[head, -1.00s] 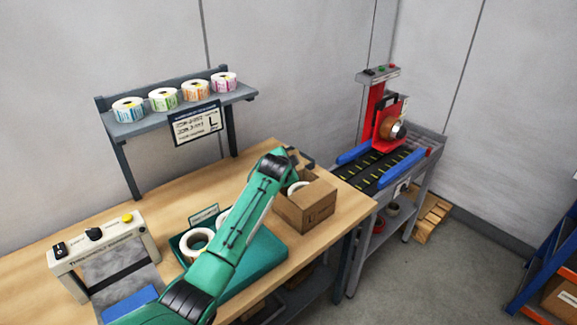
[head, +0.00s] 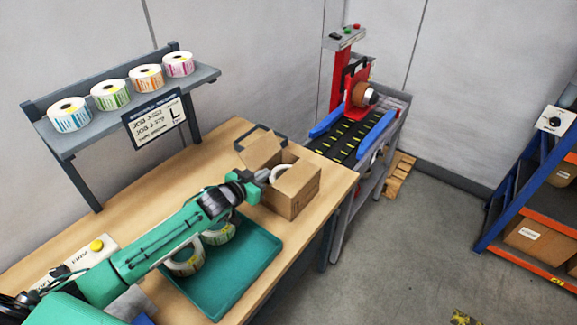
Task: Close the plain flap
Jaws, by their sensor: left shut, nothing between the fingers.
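An open brown cardboard box (head: 305,195) stands near the right end of the wooden table, with a white roll (head: 282,172) inside. One flap (head: 259,150) stands up at its back left, and another flap (head: 297,177) is raised on the right side. I cannot tell which one is the plain flap. My left gripper (head: 264,176) is shut and empty at the box's left side, close to the opening. It hides part of the near left edge, and I cannot tell if it touches the cardboard. My right gripper is not in view.
A teal tray (head: 262,262) with label rolls (head: 187,262) lies under my left arm. A shelf (head: 75,140) with several label rolls stands behind. A dark frame (head: 262,131) is behind the box. A conveyor (head: 352,137) with a red machine stands right of the table (head: 170,185).

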